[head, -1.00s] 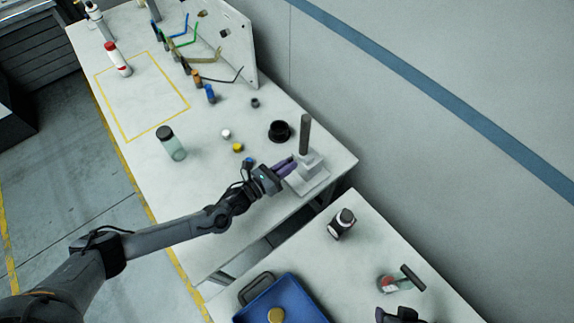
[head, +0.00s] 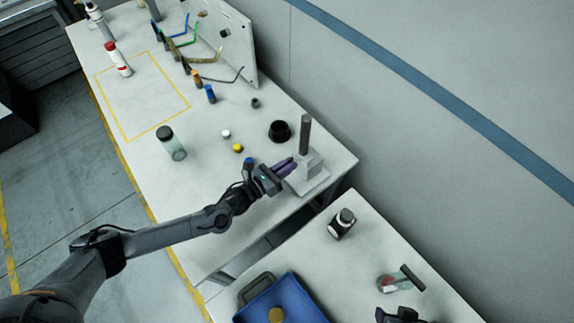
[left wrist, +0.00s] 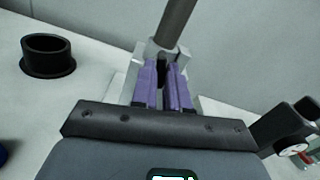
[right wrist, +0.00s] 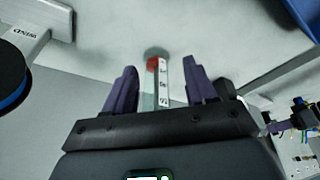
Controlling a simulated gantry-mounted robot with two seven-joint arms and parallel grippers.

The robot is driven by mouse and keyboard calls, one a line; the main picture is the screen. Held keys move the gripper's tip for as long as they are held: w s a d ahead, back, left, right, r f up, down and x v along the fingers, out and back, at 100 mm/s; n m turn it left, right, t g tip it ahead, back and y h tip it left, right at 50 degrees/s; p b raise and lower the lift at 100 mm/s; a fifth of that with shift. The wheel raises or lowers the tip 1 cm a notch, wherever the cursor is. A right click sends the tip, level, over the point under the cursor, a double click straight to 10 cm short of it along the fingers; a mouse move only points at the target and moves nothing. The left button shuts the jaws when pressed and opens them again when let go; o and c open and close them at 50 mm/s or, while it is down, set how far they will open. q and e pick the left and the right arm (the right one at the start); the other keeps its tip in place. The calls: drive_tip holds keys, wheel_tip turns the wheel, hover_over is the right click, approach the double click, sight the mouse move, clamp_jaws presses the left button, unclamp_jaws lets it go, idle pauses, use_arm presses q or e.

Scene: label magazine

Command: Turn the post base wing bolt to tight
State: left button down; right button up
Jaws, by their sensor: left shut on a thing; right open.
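The dark post (head: 305,134) stands upright in a pale grey base (head: 316,160) near the end corner of the long table. My left gripper (head: 288,168) reaches the near side of the base with its purple fingers. In the left wrist view the fingers (left wrist: 163,76) are close together at the foot of the post (left wrist: 175,22), shut on a small dark part between them. It appears to be the wing bolt, mostly hidden by the fingers. My right gripper (right wrist: 160,82) is open, with a red-ended labelled strip (right wrist: 162,82) visible beyond the gap between its fingers.
A black cup-like ring (head: 280,131) stands close to the post. A yellow cap (head: 237,148), white cap (head: 226,134) and capped bottle (head: 172,145) are further along. The second table holds a blue tray (head: 290,298) and a dark jar (head: 342,222).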

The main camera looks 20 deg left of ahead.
use_arm(q)
drive_tip(key=shift+m, duration=1)
idle(2.6)
drive_tip(key=c, duration=1.2)
unclamp_jaws()
drive_tip(key=shift+s+a, duration=0.1)
drive_tip(key=v, duration=1)
drive_tip(key=shift+s+a+p, duration=0.15)
drive_tip(key=shift+s+p, duration=0.1)
drive_tip(key=shift+p, duration=0.1)
